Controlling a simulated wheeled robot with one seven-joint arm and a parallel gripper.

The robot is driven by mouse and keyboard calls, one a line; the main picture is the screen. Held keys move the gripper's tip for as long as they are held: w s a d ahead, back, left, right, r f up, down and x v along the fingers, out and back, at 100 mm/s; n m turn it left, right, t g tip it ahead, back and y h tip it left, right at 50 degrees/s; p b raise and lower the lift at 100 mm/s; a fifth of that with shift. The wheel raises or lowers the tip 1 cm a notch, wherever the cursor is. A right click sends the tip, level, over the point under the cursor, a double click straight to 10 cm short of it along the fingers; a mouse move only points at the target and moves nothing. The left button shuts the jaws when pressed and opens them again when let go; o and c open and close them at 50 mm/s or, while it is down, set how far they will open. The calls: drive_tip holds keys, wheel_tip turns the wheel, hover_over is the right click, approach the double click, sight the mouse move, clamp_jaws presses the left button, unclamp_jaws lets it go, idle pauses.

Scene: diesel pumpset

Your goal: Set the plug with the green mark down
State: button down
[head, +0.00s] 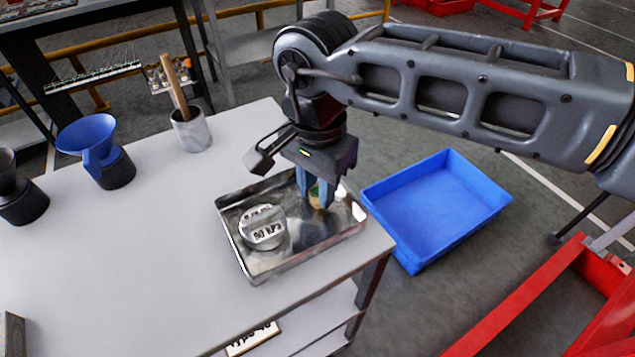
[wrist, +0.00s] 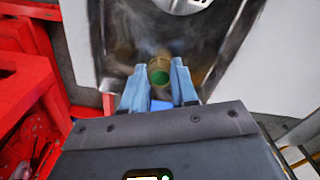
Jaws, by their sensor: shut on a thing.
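My gripper (head: 317,190) is over the right part of a shiny metal tray (head: 245,264) on the table, fingers pointing down. Its blue fingers (wrist: 159,92) are shut on a small brass-coloured plug (wrist: 158,66) with a green mark on its end. In the head view the plug (head: 315,196) shows partly between and beside the fingers. I cannot tell whether it touches the tray floor. A round silver weight with dark lettering (head: 262,228) sits in the tray left of my gripper; it also shows at the top of the wrist view (wrist: 182,4).
The grey table (head: 120,265) is clear left of the tray. A mortar with a wooden pestle (head: 191,131) and a blue funnel (head: 92,140) stand farther back. A blue bin (head: 435,205) lies right of the table, and a red frame (head: 540,305) stands front right.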

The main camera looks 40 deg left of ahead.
drive_tip(key=c, duration=0.9)
unclamp_jaws()
wheel_tip(320, 180, up, 12)
drive_tip(key=shift+r+b, duration=0.1)
drive_tip(key=shift+b, duration=0.3)
